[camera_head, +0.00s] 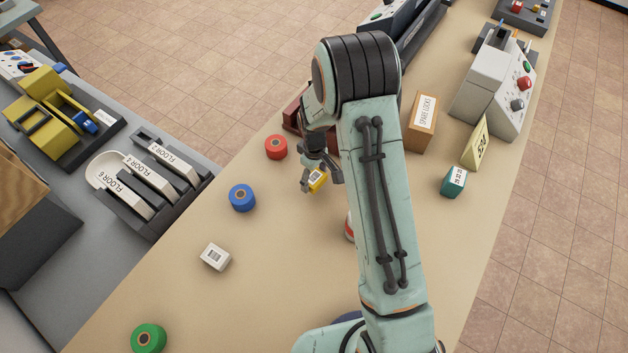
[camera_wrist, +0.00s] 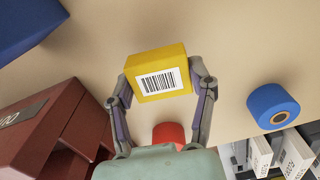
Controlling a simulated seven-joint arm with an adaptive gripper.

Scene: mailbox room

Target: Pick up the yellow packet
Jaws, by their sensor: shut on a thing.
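The yellow packet (camera_head: 318,180) is a small box with a white barcode label. In the head view it sits between the fingers of my gripper (camera_head: 322,178), beside my arm. In the wrist view the packet (camera_wrist: 157,72) is between the two fingertips of my gripper (camera_wrist: 160,85), which touch its left and right sides. My gripper is shut on it. The tan table top shows behind the packet; I cannot tell how far above the table it is. My arm hides part of the table behind it.
A red roll (camera_head: 276,147), a blue roll (camera_head: 242,197), a white barcode box (camera_head: 215,256) and a green roll (camera_head: 149,338) lie on the table. A dark red box (camera_wrist: 50,130) is close by my gripper. A brown box (camera_head: 420,122) and a teal box (camera_head: 454,181) stand to the right.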

